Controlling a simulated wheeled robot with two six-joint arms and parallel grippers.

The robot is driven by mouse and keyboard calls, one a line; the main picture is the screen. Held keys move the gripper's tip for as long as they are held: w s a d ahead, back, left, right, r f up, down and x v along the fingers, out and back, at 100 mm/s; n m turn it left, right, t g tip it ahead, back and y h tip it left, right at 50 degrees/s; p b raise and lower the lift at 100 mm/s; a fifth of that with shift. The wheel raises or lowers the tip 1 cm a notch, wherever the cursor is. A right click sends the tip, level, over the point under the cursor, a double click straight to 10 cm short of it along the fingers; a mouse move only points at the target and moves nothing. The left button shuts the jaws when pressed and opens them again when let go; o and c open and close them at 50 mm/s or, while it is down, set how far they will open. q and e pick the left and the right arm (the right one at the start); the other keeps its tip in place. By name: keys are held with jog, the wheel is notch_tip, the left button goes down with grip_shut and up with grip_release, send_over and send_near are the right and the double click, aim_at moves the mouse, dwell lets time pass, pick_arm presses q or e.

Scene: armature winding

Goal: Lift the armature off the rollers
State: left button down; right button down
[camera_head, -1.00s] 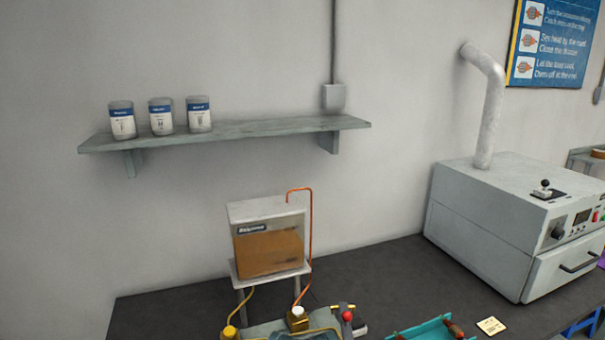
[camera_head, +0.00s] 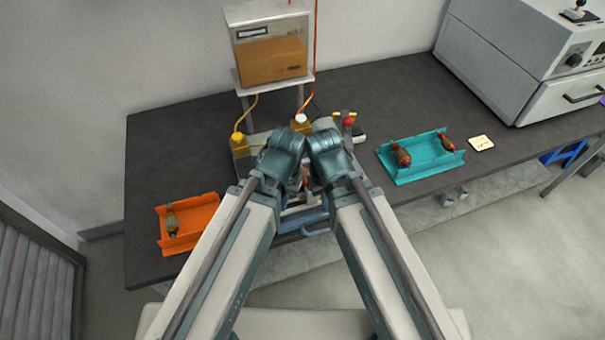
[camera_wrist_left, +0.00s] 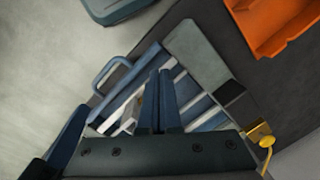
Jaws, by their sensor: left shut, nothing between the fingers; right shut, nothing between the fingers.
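My left gripper (camera_wrist_left: 160,75) shows in the left wrist view with its two fingers together and empty, over a blue frame (camera_wrist_left: 130,78) with pale bars. My right gripper (camera_head: 311,184) is shut in the head view, low between my arms, largely hidden by its own arm. The winding station (camera_head: 325,124) is mostly covered by my arms. I cannot make out the rollers clearly, nor an armature on them. One armature (camera_head: 172,219) lies in the orange tray (camera_head: 200,214). Two more, a larger (camera_head: 401,155) and a smaller (camera_head: 447,143), lie in the teal tray (camera_head: 425,168).
A box with amber contents (camera_head: 270,58) stands on a stand behind the station. A grey oven (camera_head: 515,60) is at the back right. The dark bench (camera_head: 150,150) is clear at the left.

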aim_at(304, 170)
dwell(0.4)
